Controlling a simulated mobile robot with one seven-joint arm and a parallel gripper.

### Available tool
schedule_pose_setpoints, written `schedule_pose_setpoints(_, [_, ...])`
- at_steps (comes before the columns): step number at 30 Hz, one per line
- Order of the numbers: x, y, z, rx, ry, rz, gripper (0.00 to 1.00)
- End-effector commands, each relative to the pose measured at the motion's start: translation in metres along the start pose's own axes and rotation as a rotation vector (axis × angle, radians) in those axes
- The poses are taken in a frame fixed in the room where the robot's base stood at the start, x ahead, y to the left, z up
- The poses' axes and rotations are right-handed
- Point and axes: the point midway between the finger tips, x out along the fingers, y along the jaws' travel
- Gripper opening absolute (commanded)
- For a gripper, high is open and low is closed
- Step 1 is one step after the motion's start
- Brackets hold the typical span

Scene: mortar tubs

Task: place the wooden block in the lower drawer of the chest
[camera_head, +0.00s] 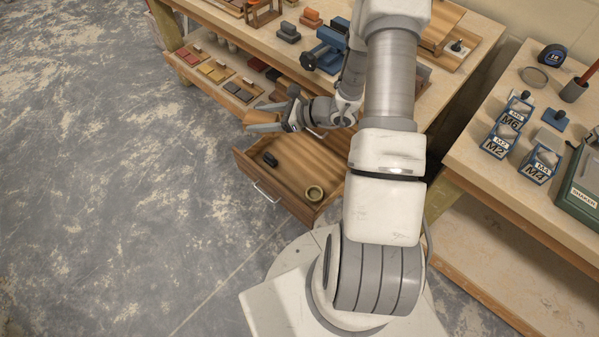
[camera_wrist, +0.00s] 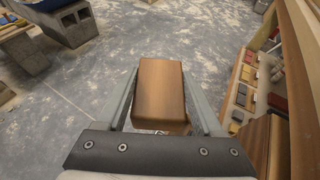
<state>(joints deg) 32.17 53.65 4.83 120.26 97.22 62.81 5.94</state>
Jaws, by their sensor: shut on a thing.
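My gripper (camera_head: 265,118) is shut on the wooden block (camera_head: 256,116), a plain brown piece held between both fingers. The block also shows in the wrist view (camera_wrist: 161,92), with the grey floor beyond it. In the head view the block is above and a little beyond the left part of an open drawer (camera_head: 262,188). My arm hides much of the chest, so I cannot tell which drawer level this is.
The workbench (camera_head: 222,82) behind carries coloured pieces in trays, a blue vise (camera_head: 326,50) and orange and grey blocks. A second bench (camera_head: 480,150) at the right holds labelled blue bins (camera_head: 500,140) and a green box (camera_head: 580,185). The floor at the left is clear.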

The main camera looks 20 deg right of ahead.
Motion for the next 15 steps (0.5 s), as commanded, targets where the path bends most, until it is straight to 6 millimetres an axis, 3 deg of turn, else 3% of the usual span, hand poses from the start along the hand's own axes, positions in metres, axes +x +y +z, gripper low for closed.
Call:
schedule_pose_setpoints(1, [0.011,-0.007,-0.025,0.008,-0.001,-0.015,0.08])
schedule_pose_setpoints(15, [0.066,-0.072,-0.159,0.067,-0.003,-0.169,0.08])
